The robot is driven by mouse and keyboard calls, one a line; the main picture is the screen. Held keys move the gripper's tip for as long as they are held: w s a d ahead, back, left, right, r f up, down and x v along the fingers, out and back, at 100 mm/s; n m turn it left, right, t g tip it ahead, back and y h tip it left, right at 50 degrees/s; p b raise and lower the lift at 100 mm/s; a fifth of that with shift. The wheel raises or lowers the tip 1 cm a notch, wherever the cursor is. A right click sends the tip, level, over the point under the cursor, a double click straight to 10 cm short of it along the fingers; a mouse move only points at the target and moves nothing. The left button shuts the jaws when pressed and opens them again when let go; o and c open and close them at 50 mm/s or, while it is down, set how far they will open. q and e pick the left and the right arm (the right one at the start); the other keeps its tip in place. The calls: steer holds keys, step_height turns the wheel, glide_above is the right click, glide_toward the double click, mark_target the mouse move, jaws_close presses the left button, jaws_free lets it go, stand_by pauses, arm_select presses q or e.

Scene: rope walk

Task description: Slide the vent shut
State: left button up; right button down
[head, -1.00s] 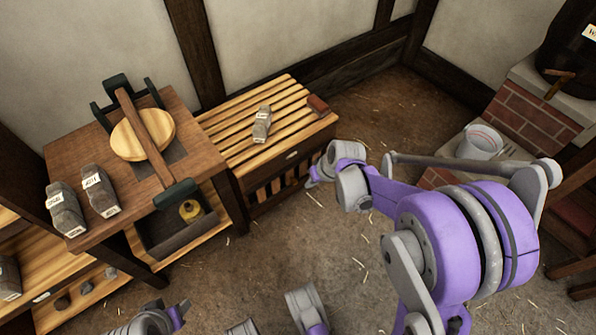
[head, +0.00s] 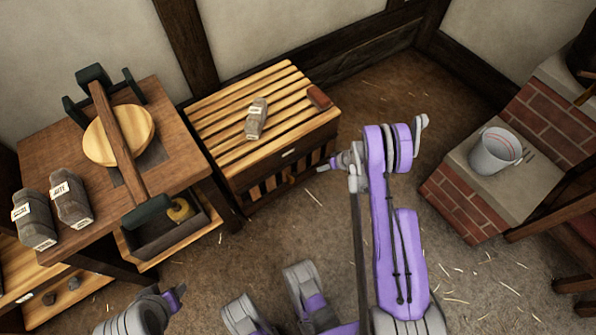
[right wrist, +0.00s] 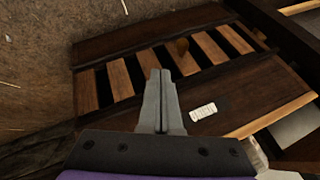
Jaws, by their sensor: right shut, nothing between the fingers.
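The vent is a row of upright slats with dark gaps (head: 270,188) low on the front of a slatted wooden chest (head: 232,173). In the right wrist view the vent (right wrist: 168,67) shows dark gaps between its slats, so it stands at least partly open. A small brown knob (right wrist: 182,46) sticks out from the slats. My right gripper (head: 328,165) is shut and empty near the right end of the chest's front. Its fingertips (right wrist: 160,74) appear in front of the vent, short of the knob; contact cannot be told. My left arm (head: 140,312) shows only partly at the bottom edge.
A wooden table (head: 45,145) with a round board and grey blocks stands left of the chest. A block (head: 257,119) and a reddish piece (head: 319,97) lie on the chest. A bucket (head: 494,150) stands on a brick ledge at right. Straw-strewn floor lies open between.

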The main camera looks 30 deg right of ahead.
steer(key=shift+d+f, duration=0.15)
steer(key=shift+f, duration=0.2)
steer(key=w+a+f+b, duration=0.3)
steer(key=w+a+f, duration=0.2)
steer(key=a+f, duration=0.2)
steer(key=shift+w+f+b, duration=0.35)
steer(key=shift+f+b, duration=0.05)
steer(key=shift+f, duration=0.5)
steer(key=shift+a, duration=0.1)
